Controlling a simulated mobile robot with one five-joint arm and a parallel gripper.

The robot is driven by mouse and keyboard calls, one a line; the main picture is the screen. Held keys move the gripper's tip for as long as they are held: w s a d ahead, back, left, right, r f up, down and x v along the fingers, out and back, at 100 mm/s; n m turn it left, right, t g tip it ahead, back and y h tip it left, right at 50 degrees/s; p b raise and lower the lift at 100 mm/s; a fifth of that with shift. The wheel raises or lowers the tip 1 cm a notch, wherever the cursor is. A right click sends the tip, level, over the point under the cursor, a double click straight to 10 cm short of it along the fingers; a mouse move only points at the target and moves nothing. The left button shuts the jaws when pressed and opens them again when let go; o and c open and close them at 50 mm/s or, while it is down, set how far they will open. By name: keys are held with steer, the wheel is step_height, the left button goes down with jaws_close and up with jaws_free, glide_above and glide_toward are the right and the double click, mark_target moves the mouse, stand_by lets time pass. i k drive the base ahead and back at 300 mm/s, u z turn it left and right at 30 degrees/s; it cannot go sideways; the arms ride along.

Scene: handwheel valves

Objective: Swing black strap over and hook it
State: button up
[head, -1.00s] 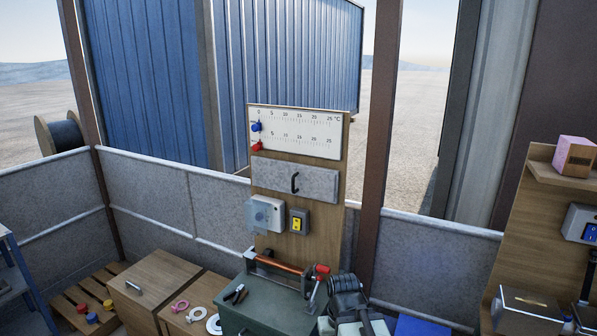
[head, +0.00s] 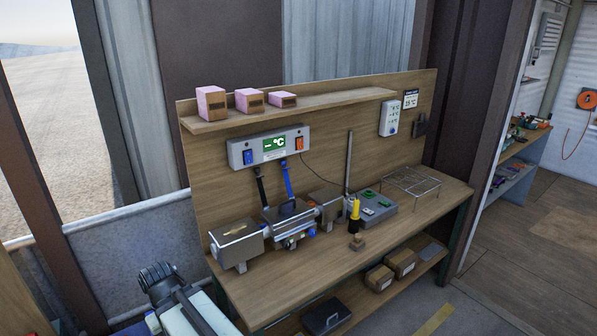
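A black strap (head: 260,187) and a blue strap (head: 287,178) hang side by side below the wall-mounted control box (head: 268,148), the black one on the left. Their lower ends reach a silver box with a dark handle (head: 287,209) on the workbench. Whether either end is hooked is too small to tell. My arm shows only as a white link with a dark ribbed joint at the lower left, apart from the bench. I cannot make out gripper fingers in the head view.
The wooden workbench (head: 262,291) carries a metal box (head: 236,243) at left, a yellow-and-black tool (head: 354,216), a grey unit (head: 371,209) and a wire rack (head: 411,184). Pink-and-brown boxes (head: 211,103) stand on the upper shelf. Open floor (head: 535,240) lies to the right.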

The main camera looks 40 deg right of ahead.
mark_target(256, 170)
steer(key=u, duration=1.5)
steer(key=k, duration=0.7)
steer(key=z, duration=1.3)
steer(key=i, duration=1)
